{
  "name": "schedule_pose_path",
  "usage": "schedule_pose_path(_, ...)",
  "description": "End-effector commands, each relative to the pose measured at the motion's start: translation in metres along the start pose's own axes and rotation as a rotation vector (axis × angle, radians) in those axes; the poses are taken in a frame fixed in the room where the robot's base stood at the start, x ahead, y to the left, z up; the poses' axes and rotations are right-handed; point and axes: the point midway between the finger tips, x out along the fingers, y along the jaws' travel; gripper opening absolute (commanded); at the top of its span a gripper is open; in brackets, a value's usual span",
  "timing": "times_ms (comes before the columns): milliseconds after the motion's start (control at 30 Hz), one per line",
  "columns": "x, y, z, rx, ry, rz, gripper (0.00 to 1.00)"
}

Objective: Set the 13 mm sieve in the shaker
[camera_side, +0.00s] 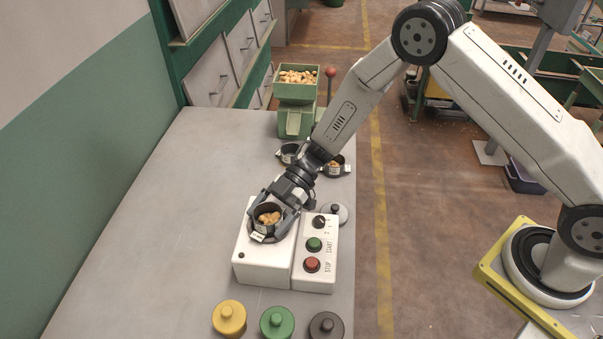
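A round dark sieve (258,226) holding tan nuts sits at the top of the white shaker box (262,267); a small white tag on its front is too small to read. I cannot tell whether it is fully seated or slightly above the shaker. My gripper (271,210) reaches down from behind, with a finger on either side of the sieve. Whether the fingers press on its rim is not clear. Two more dark sieves stand farther back: one (289,153) on the left, and one (336,170) on the right with nuts in it, both partly behind my arm.
A control panel (316,255) with a black dial, green button and red button joins the shaker's right side. Yellow (229,318), green (277,322) and dark grey (326,325) knobbed lids stand in front. A green nut hopper (297,90) stands at the back. The table's left is clear.

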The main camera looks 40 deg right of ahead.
Motion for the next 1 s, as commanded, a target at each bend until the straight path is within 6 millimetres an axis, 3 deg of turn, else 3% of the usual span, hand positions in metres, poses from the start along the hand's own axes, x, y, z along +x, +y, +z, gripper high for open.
schedule_pose_path(200, -0.002, 0.0, -0.004, 0.0, 0.0, 0.0, 1.0)
schedule_pose_path(367, -0.017, 0.001, -0.003, 0.001, 0.001, 0.003, 1.0)
schedule_pose_path(1000, -0.111, 0.001, -0.003, 0.0, 0.0, 0.003, 1.0)
